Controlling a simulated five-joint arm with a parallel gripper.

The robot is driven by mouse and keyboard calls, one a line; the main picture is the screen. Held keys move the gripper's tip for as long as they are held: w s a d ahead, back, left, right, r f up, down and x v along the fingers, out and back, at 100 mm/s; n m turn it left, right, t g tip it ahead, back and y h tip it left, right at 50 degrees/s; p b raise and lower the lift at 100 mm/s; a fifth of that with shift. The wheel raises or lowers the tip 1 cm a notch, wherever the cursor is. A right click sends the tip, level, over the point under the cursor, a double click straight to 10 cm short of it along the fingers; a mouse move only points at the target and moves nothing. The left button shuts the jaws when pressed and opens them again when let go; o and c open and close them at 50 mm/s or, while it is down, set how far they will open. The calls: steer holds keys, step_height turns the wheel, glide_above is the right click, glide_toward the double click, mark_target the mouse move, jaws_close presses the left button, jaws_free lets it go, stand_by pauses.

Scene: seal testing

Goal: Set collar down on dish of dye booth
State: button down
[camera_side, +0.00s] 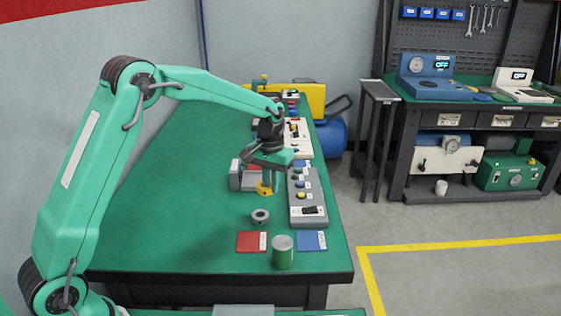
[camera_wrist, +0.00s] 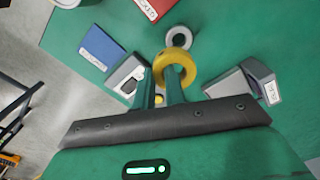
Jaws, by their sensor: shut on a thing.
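My gripper (camera_side: 267,184) points down above the green table and is shut on a yellow ring-shaped collar (camera_side: 264,190). In the wrist view the collar (camera_wrist: 184,59) sits at the tips of my two fingers (camera_wrist: 165,84), its hole visible. The collar is beside a grey block-like unit (camera_side: 236,179) on its left and a grey panel with coloured buttons (camera_side: 307,205) on its right. A labelled grey unit also shows in the wrist view (camera_wrist: 231,88). I cannot tell which unit is the dye booth, and its dish is not clearly visible.
A grey ring (camera_side: 260,216) lies on the table nearer the front. A red pad (camera_side: 251,242), a blue pad (camera_side: 312,240) and a green can with a grey top (camera_side: 283,254) are at the front edge. The table's left half is clear.

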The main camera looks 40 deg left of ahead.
steer(key=w+a+r+m, duration=0.1)
steer(key=w+a+m, duration=0.5)
steer(key=m, duration=1)
steer(key=shift+w+a+m, duration=0.2)
steer(key=shift+w+m, duration=0.2)
steer(key=shift+w, duration=0.05)
steer(key=shift+a, duration=0.1)
glide_above(254, 183)
step_height(254, 183, down, 7)
steer(key=shift+r, duration=0.1)
steer(key=shift+f, duration=2)
steer(key=shift+f, duration=0.15)
